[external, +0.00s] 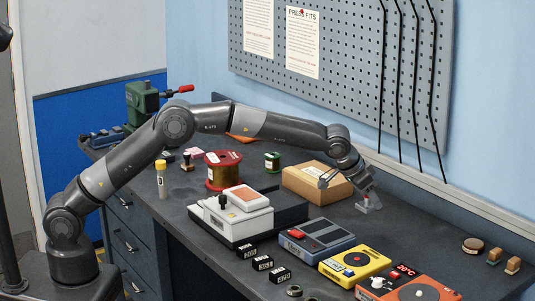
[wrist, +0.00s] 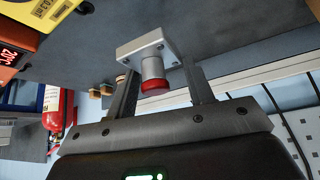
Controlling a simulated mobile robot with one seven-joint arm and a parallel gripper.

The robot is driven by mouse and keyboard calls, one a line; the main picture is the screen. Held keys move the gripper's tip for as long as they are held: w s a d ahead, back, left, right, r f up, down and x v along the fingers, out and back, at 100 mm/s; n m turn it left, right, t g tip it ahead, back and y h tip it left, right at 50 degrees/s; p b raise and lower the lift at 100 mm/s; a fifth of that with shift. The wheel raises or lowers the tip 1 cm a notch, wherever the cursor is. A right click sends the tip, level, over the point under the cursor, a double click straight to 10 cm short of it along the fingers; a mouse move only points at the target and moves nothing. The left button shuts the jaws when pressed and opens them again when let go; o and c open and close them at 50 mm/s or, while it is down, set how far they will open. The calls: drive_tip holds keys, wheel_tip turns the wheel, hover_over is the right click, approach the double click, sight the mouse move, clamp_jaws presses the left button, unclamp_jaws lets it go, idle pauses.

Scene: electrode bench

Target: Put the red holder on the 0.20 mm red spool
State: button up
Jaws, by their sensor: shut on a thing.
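My gripper (external: 367,196) is low over the right back part of the bench, right of the cardboard box. In the wrist view my gripper (wrist: 160,72) is shut on the red holder (wrist: 155,85), a grey square plate with a short grey cylinder ending in a red band. The holder's grey part (external: 371,206) shows small under the fingers in the external view; I cannot tell whether it touches the bench. A large red-flanged spool (external: 223,171) with copper-coloured wire stands upright at the bench's left middle. Its label is too small to read.
A small green spool (external: 272,162) and an open-looking cardboard box (external: 316,182) stand between the red spool and my gripper. A white device (external: 232,217), a blue-grey device (external: 318,239), a yellow device (external: 354,262) and an orange device (external: 408,285) line the front. A pegboard (external: 350,60) rises behind.

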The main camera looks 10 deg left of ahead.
drive_tip(key=w+a+r+n+t+y, duration=0.25)
drive_tip(key=w+a+n, duration=0.25)
drive_tip(key=w+a, duration=0.45)
drive_tip(key=w+a+r+n+t+y, duration=0.1)
drive_tip(key=w+a+r+n+y, duration=0.15)
drive_tip(key=w+a+n, duration=0.65)
drive_tip(key=w+a+r+n+y, duration=0.2)
drive_tip(key=a, duration=1)
drive_tip(key=w+a+r+n+y, duration=0.2)
drive_tip(key=w+a+r, duration=0.1)
drive_tip(key=a, duration=0.9)
drive_tip(key=g, duration=0.1)
approach(219, 153)
drive_tip(key=shift+w+a+f, duration=0.1)
drive_tip(key=shift+w+a, duration=0.2)
drive_tip(key=shift+w, duration=0.3)
drive_tip(key=shift+w+a+f, duration=0.1)
drive_tip(key=shift+w+a, duration=0.15)
drive_tip(key=shift+w, duration=0.3)
drive_tip(key=shift+w+a+f, duration=0.15)
drive_tip(key=shift+f, duration=0.2)
wheel_tip(219, 153, down, 4)
drive_tip(key=shift+r, duration=0.2)
